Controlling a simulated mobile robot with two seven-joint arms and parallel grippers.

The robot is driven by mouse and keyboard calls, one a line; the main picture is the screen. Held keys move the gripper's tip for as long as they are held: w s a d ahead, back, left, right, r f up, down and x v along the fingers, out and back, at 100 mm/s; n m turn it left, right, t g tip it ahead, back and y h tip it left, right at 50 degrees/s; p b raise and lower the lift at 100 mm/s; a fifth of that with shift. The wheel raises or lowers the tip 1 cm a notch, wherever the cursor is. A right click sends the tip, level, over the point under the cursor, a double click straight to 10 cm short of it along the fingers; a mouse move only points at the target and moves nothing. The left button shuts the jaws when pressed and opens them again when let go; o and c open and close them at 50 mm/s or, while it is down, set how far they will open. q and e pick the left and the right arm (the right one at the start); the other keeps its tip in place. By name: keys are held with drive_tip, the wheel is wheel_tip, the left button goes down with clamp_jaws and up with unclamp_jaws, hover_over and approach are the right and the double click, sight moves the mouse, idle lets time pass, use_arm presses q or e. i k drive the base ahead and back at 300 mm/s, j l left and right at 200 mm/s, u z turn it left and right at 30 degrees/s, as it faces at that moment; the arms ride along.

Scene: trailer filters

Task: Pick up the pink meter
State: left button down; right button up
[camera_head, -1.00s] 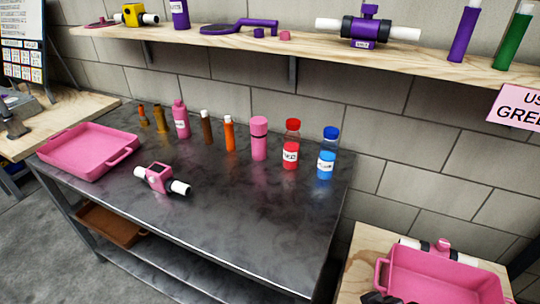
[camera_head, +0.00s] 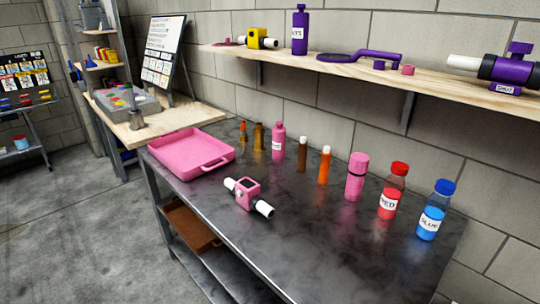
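The pink meter (camera_head: 247,194) lies on the dark metal table (camera_head: 300,235), near its front edge. It has a pink square body with a dark face and a white pipe end on each side. It lies to the right of and in front of a pink tray (camera_head: 190,153). Nothing touches the meter. Neither of my grippers shows in the head view.
Behind the meter stand a pink bottle (camera_head: 278,142), brown and orange tubes, a pink cylinder (camera_head: 356,177), a red bottle (camera_head: 392,191) and a blue bottle (camera_head: 435,210). A wooden shelf (camera_head: 300,65) hangs above. Open floor (camera_head: 90,225) lies at the left.

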sight(251, 198)
drive_tip(key=i+j+z, duration=0.1)
drive_tip(key=j+z, duration=0.15)
drive_tip(key=z, duration=0.2)
drive_tip(key=i+j+z, duration=0.1)
drive_tip(key=j+z, duration=0.15)
drive_tip(key=z, duration=0.2)
drive_tip(key=j+z, duration=0.3)
drive_tip(key=j, duration=0.5)
drive_tip(key=j+z, duration=0.25)
drive_tip(key=j, duration=1.5)
drive_tip(key=k, duration=0.05)
